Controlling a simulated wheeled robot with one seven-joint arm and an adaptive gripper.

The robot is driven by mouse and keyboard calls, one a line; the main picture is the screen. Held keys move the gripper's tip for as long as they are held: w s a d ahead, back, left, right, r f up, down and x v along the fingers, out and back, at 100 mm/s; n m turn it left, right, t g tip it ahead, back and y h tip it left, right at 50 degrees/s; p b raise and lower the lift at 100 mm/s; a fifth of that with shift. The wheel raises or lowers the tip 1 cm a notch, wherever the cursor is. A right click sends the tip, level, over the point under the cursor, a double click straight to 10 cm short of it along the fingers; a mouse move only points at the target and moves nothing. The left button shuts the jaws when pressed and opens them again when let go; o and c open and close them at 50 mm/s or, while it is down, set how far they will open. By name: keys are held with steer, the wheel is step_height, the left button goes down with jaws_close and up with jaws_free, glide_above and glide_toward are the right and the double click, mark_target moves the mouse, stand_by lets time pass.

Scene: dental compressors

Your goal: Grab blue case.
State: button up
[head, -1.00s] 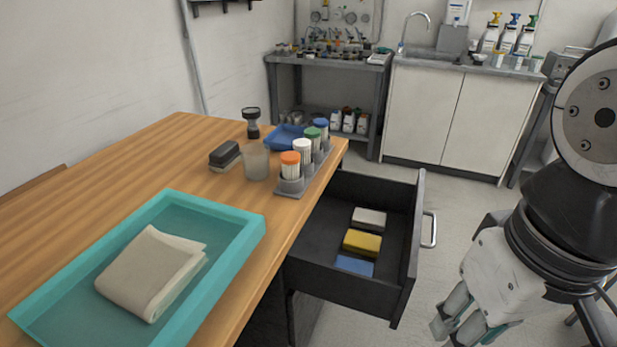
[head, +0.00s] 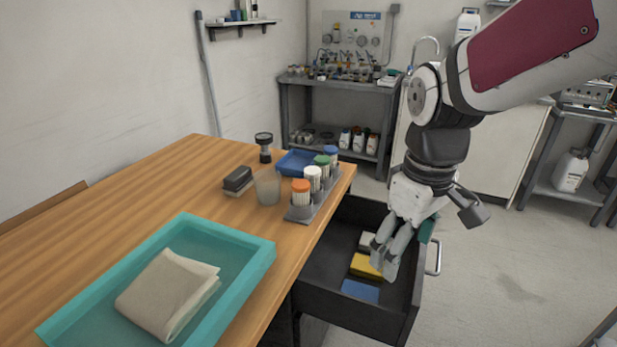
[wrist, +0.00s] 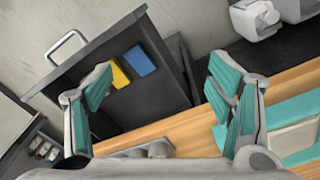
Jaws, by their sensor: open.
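The blue case (head: 360,290) lies flat in the open black drawer (head: 322,262), at the end nearest the head camera. A yellow case (head: 364,267) lies beside it, and a whitish case (head: 366,242) lies beyond, partly hidden by my gripper. In the wrist view the blue case (wrist: 139,60) shows between my fingers, next to the yellow case (wrist: 117,74). My gripper (head: 384,262) is above the drawer, pointing down, apart from the cases. Its teal-padded fingers are spread wide and empty in the wrist view (wrist: 165,95).
The wooden table (head: 185,180) stands left of the drawer. It bears a teal tray (head: 60,325) with a folded cloth (head: 168,293), a rack of capped tubes (head: 303,213) near its edge, a cup (head: 267,187) and a blue tray (head: 296,162). The floor right of the drawer is clear.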

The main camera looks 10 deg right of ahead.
steer(key=w+f+n+p, duration=0.2)
steer(key=w+f+n, duration=0.2)
steer(key=w+f, duration=0.45)
steer(key=n+p, duration=0.2)
steer(key=n, duration=0.1)
glide_above(360, 292)
step_height(360, 292, down, 8)
steer(key=shift+g, duration=0.3)
step_height(360, 292, down, 14)
steer(key=shift+r+b, duration=0.1)
steer(key=shift+b, duration=0.7)
steer(key=c, duration=1.3)
